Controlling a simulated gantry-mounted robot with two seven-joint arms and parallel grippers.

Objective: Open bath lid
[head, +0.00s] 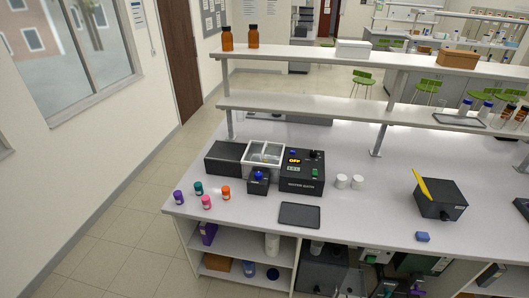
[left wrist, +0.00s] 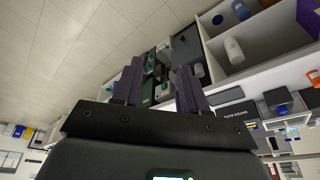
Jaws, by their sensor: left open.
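The water bath's black control box (head: 303,172) stands on the bench with a lit display and knobs. Left of it is the bath tank (head: 263,154), with a white rim and a clear, glassy top. I cannot tell how its lid sits. A small black block with a blue knob (head: 258,182) stands in front of the tank. The control box's lettered front shows at the right in the left wrist view (left wrist: 240,112). My left gripper (left wrist: 160,68) is open and empty, its dark fingers apart, well away from the bath. I cannot make out my right gripper.
A black box (head: 225,158) stands left of the tank. Several small coloured-cap bottles (head: 206,202) stand at the bench's left front. A dark flat pad (head: 299,215) lies before the control box. Two white jars (head: 349,181) stand right of it. A shelf (head: 300,108) spans behind.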

